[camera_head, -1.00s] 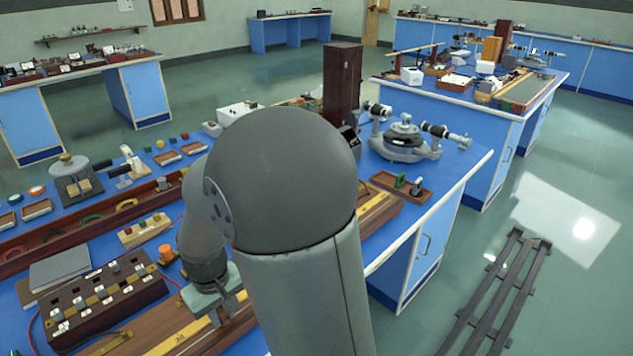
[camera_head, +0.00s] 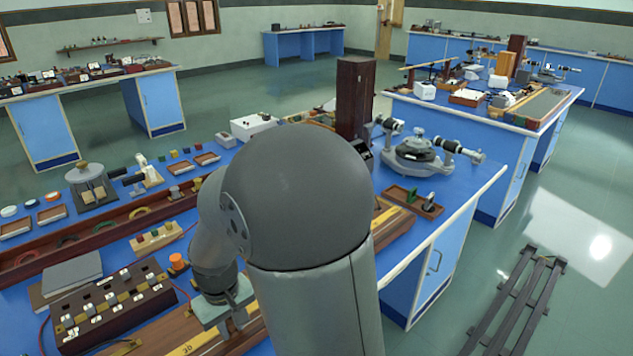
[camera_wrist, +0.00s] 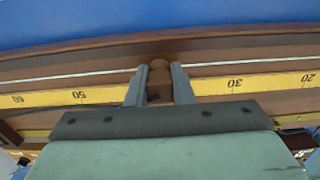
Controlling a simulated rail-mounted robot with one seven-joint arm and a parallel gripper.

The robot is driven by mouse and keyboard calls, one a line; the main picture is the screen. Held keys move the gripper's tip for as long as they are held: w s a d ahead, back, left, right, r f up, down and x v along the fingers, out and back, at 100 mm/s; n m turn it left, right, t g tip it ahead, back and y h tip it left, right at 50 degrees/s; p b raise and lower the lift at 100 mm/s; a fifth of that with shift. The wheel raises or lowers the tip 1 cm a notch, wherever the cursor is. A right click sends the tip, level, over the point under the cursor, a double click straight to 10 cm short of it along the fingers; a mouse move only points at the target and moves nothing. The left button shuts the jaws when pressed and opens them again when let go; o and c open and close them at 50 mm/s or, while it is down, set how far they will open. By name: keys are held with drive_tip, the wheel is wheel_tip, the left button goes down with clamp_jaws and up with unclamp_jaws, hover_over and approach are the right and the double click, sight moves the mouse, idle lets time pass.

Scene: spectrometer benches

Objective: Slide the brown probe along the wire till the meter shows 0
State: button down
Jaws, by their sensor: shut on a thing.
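In the wrist view my gripper (camera_wrist: 160,84) is shut on the brown probe (camera_wrist: 159,70), whose rounded top shows between the two fingers. The probe is at the thin pale wire (camera_wrist: 80,76) that runs along the wooden board; I cannot tell whether it touches the wire. The yellow scale (camera_wrist: 205,86) lies beside the wire, and the probe is between its 30 and 50 marks. In the head view my gripper (camera_head: 230,324) is low over the board (camera_head: 185,338), with the probe hidden. I cannot make out the meter or its reading.
A dark box with several plugs (camera_head: 112,306) stands left of my gripper, with an orange knob (camera_head: 178,262) behind it. A grey book (camera_head: 72,272) lies farther left. A spectrometer (camera_head: 420,150) and a small tray (camera_head: 412,199) are at the bench's right side.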

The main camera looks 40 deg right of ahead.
drive_tip(key=shift+s+f, duration=0.2)
drive_tip(key=c, duration=1.2)
unclamp_jaws()
drive_tip(key=shift+w, duration=0.1)
drive_tip(key=shift+r, duration=0.1)
drive_tip(key=shift+w, duration=0.1)
drive_tip(key=shift+r, duration=0.3)
wheel_tip(320, 180, up, 17)
drive_tip(key=shift+f+p, duration=0.1)
drive_tip(key=shift+p, duration=0.3)
drive_tip(key=s+f, duration=0.2)
drive_tip(key=s, duration=0.3)
drive_tip(key=s+a+f, duration=0.1)
drive_tip(key=s+f, duration=0.2)
drive_tip(key=s, duration=0.2)
drive_tip(key=s+a+f, duration=0.1)
drive_tip(key=s+f, duration=0.2)
drive_tip(key=s, duration=0.1)
drive_tip(key=shift+s+f+p, duration=0.25)
drive_tip(key=shift+s+p, duration=0.1)
drive_tip(key=shift+s, duration=0.05)
